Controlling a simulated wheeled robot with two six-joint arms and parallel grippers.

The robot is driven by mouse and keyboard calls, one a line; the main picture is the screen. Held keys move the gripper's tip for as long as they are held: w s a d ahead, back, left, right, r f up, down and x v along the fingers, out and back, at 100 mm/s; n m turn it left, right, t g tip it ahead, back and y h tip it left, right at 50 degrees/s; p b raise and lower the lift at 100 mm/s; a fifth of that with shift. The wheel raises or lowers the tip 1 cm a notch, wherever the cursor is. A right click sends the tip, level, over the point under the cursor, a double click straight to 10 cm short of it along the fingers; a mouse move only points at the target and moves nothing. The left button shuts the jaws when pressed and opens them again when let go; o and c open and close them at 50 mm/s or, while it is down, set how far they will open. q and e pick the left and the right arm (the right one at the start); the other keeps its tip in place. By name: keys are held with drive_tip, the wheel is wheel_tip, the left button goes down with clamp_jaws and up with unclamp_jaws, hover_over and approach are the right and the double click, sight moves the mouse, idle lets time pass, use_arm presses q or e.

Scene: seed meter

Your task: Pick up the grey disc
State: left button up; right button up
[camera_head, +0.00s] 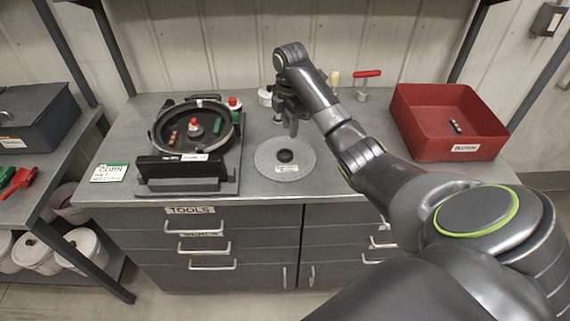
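The grey disc (308,158) lies flat on the workbench, right of the seed meter. It has a dark round knob at its centre and a small white label on its near side. My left gripper is not in view.
The seed meter (152,137) stands open on a dark base at left. A red bin (449,148) holding a small dark item is at right. A red-handled tool (366,76) and small containers stand at the back. The bench (262,191) is clear in front of the disc.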

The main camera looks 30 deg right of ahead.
sight(289, 153)
wheel_tip(289, 153, down, 4)
drive_tip(key=b, duration=0.3)
drive_tip(key=shift+f+b, duration=0.25)
drive_tip(key=shift+b, duration=0.05)
wheel_tip(289, 153, down, 2)
drive_tip(key=shift+f, duration=0.15)
drive_tip(key=shift+f+p, duration=0.4)
drive_tip(key=shift+p, duration=0.1)
wheel_tip(289, 153, down, 4)
drive_tip(key=shift+a+r+p, duration=0.15)
drive_tip(key=shift+r+p, duration=0.05)
drive_tip(key=shift+p, duration=0.35)
drive_tip(key=shift+f, duration=0.35)
drive_tip(key=shift+c, duration=0.4)
clamp_jaws()
